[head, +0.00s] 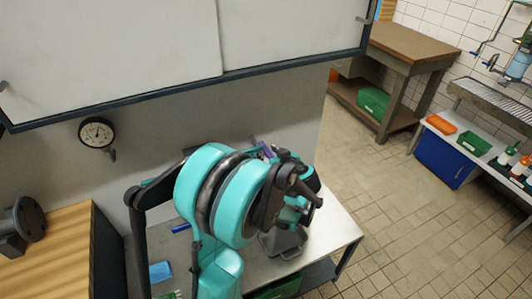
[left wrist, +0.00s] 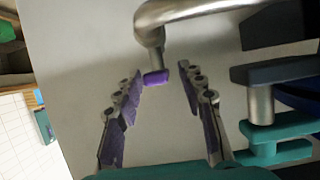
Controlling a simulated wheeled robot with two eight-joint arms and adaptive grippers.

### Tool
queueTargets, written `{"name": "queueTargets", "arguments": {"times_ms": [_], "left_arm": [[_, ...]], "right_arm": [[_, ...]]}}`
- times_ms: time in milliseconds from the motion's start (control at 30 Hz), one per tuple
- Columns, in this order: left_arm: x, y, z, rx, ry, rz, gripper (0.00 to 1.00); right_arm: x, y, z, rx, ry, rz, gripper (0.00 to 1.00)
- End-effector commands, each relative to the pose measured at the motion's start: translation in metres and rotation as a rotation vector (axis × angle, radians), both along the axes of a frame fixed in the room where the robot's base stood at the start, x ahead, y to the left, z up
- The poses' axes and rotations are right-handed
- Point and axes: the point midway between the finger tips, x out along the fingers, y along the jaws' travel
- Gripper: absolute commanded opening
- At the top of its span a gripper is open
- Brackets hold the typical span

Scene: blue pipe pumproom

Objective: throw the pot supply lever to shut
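My left gripper (left wrist: 159,72) is open, its two purple-padded fingers apart in the left wrist view. A bent silver rod (left wrist: 185,12) with a purple end (left wrist: 156,77) comes in from the top. The purple end shows between the fingertips, nearer the left one; I cannot tell whether they touch. It may be the pot supply lever, but no label shows. In the head view my teal left arm and wrist (head: 290,190) reach over a metal table by the grey wall, hiding the spot in front of the gripper. My right gripper is not in view.
A round gauge (head: 96,132) is on the wall below white cabinets (head: 110,50). The metal table (head: 338,232) holds a grey object (head: 284,242) and a blue item (head: 160,271). A wooden bench (head: 410,42) stands at the back.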

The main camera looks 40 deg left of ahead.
Motion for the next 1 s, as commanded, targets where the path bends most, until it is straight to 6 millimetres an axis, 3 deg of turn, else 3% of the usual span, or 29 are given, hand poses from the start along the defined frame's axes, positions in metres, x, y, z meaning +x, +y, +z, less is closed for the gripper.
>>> {"name": "queueTargets", "arguments": {"times_ms": [200,467,500,633,667,1000], "left_arm": [[0.009,0.018,-0.009,0.0,0.0,0.001,0.4],[0.011,0.02,-0.008,0.0,0.0,-0.001,0.4],[0.01,0.019,-0.008,0.0,0.0,-0.001,0.37],[0.01,0.019,-0.008,0.0,0.0,-0.001,0.03],[0.01,0.019,-0.008,0.0,0.0,-0.001,0.0],[0.009,0.021,-0.01,-0.004,0.002,-0.092,0.0]], "right_arm": [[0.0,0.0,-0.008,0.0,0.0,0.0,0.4],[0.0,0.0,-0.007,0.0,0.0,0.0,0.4],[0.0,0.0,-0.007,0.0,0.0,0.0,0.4],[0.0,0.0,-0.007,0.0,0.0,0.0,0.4],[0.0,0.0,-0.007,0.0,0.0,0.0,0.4],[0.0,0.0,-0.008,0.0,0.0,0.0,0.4]]}}
